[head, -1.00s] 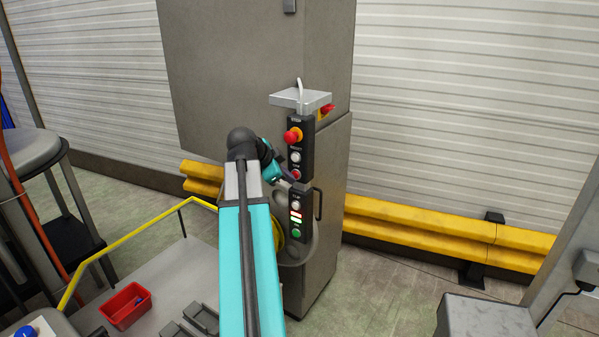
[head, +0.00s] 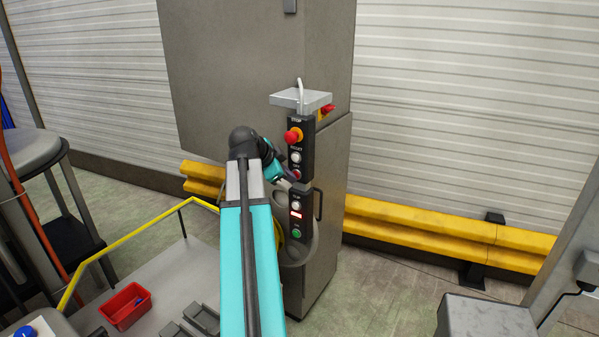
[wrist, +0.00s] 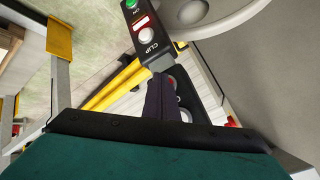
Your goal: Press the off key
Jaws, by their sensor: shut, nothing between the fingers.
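The off key (head: 297,174) is a red round button at the bottom of the upper black control box (head: 307,147) on the grey machine cabinet. A white reset key (head: 295,158) and a red stop knob (head: 293,136) sit above it. My gripper (head: 290,180) is shut and empty, its tip right by the off key; I cannot tell whether they touch. In the wrist view the dark closed fingers (wrist: 160,95) partly cover the upper box. The lower box (head: 305,215) carries a white clip key (head: 295,206), a lit red display and a green on key (head: 296,233).
A black handle and a round grey part lie beside the lower box. A yellow rail (head: 130,240) and a red bin (head: 125,305) are at the left. A yellow barrier (head: 440,230) runs along the wall.

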